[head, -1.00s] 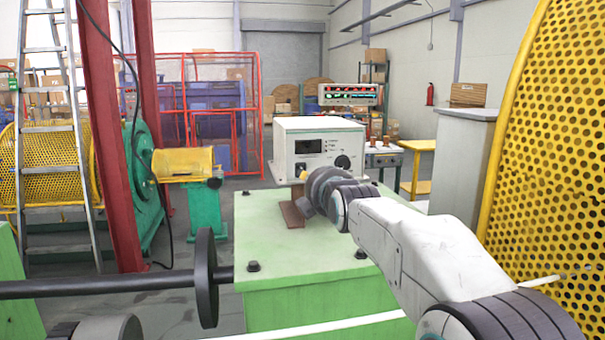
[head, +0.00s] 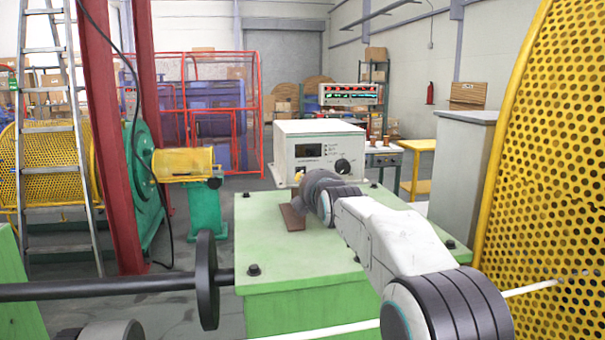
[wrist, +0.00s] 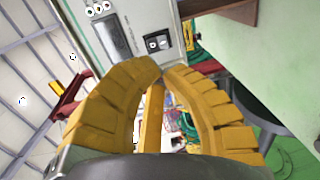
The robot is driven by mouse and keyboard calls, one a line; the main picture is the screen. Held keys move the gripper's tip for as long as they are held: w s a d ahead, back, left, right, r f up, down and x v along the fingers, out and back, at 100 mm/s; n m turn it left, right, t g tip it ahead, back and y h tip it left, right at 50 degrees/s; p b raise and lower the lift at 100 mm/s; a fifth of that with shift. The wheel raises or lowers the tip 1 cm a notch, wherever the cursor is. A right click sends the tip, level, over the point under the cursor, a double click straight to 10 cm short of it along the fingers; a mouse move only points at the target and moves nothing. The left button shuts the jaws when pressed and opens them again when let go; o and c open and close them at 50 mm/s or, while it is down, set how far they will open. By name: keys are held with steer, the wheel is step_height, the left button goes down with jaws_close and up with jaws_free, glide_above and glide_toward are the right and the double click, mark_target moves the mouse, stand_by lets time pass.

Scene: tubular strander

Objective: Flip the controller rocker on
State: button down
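The controller (head: 318,139) is a white box with a dark display and a black knob, standing at the back of the green machine top in the head view. In the wrist view, its panel (wrist: 125,60) appears tilted, and the black rocker (wrist: 157,41) sits just beyond my fingertips. My gripper (wrist: 161,68) has yellow fingers with their tips together and nothing seen between the tips. I cannot tell whether the tips touch the panel.
A brown plate (head: 292,217) lies on the green machine top (head: 290,262) beside my wrist. A yellow perforated guard (head: 545,150) stands close on the right. A black shaft with a disc (head: 207,280) is at the left. The green top's front left is clear.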

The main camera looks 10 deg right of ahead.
steer(key=w+f+p, duration=0.1)
steer(key=w+p, duration=0.2)
steer(key=w, duration=0.5)
steer(key=shift+f, duration=0.1)
stand_by(0.3)
